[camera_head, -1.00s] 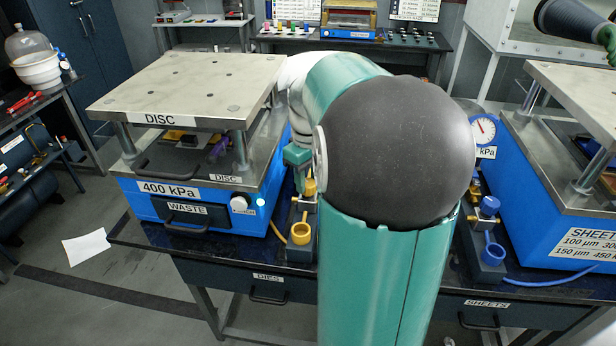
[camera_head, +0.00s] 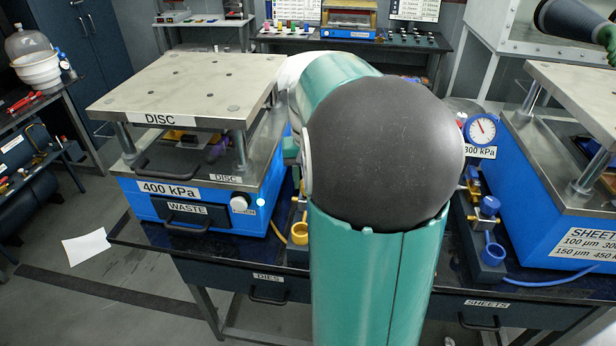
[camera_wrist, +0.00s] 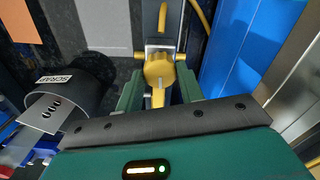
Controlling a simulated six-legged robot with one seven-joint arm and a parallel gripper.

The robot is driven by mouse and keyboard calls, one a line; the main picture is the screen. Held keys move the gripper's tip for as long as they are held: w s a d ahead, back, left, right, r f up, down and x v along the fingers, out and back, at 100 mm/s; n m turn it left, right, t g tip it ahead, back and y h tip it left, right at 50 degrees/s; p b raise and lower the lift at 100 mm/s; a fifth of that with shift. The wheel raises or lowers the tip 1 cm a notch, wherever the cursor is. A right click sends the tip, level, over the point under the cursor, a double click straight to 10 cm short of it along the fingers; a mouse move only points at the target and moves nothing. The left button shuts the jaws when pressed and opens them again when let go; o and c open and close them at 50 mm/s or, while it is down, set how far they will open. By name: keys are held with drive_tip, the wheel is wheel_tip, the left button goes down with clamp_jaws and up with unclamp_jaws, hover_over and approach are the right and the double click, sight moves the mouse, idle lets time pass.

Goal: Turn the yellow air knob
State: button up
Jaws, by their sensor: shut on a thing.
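The yellow air knob (camera_wrist: 159,69) shows in the wrist view, sitting on a grey block with yellow fittings at its sides. A narrow yellow part reaches down from it toward my gripper. My gripper (camera_wrist: 159,88) has one green finger on each side of the knob and is shut on it. In the head view my arm's dark elbow and green links hide the knob and most of my gripper. A yellow ring-shaped part (camera_head: 299,233) shows just left of my arm, low on the bench.
The blue DISC press (camera_head: 190,205) stands left of my arm, close beside it. A blue knob (camera_head: 489,206), a gauge (camera_head: 481,130) and the SHEETS press (camera_head: 575,229) stand at right. A SCRAP container (camera_wrist: 68,92) shows in the wrist view.

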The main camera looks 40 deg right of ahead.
drive_tip(key=shift+m, duration=0.5)
drive_tip(key=shift+r, duration=0.1)
drive_tip(key=o, duration=1)
wheel_tip(320, 180, up, 14)
drive_tip(key=shift+f, duration=0.15)
idle(0.3)
